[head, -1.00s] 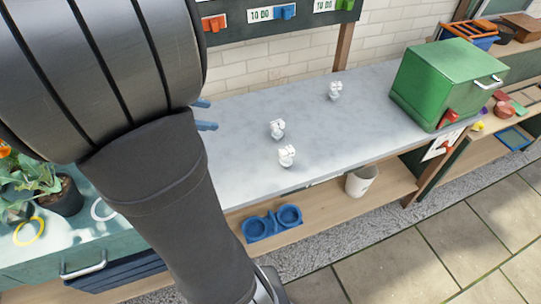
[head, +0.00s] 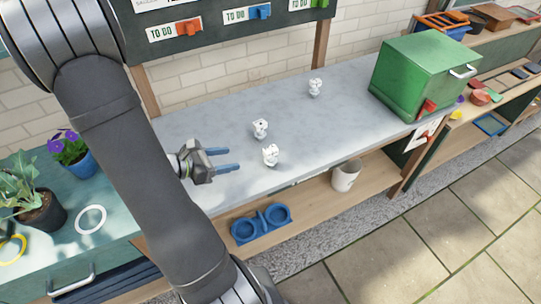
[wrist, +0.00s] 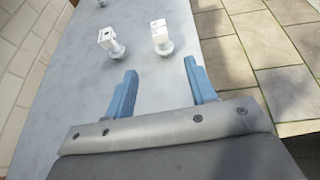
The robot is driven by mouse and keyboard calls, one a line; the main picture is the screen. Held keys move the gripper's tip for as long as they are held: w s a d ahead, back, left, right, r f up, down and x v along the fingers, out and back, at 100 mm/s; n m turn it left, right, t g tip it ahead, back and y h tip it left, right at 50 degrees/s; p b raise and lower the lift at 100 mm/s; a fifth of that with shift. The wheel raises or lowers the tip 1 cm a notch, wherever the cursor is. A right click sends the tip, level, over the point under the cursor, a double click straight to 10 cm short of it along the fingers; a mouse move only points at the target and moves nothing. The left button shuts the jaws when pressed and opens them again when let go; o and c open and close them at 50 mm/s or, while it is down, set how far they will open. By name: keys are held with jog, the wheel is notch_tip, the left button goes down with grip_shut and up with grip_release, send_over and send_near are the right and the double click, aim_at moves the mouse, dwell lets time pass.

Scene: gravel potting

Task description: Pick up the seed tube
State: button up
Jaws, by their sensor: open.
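Three small white pieces with blocky, dark-marked tops stand on the grey counter; I cannot tell whether any is the seed tube. In the head view one is at the front (head: 270,155), one just behind it (head: 260,129), one farther back right (head: 315,87). The wrist view shows a left piece (wrist: 110,41) and a right piece (wrist: 161,37) on rounded bases, beyond my fingertips. My gripper (head: 234,160) is open and empty, its blue fingers pointing right toward the front pieces, apart from them. It also shows in the wrist view (wrist: 160,68).
A green box (head: 420,75) stands at the counter's right end. A blue double-ring holder (head: 261,225) and a white cup (head: 345,176) are on the lower shelf. Potted plants (head: 38,207) stand at left. The grey counter (head: 215,125) is mostly clear.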

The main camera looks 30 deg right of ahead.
send_near(275, 151)
jog(key=d+f, duration=0.1)
jog(key=w+d+f, duration=0.1)
jog(key=d, duration=0.1)
jog(key=d+f, duration=0.2)
jog(key=shift+w, duration=0.35)
jog(key=shift+r+x, duration=0.15)
jog(key=shift+x, duration=1.15)
jog(key=shift+r+x, duration=0.1)
jog(key=shift+x, duration=1.2)
jog(key=shift+c, duration=0.2)
jog(key=c, duration=1)
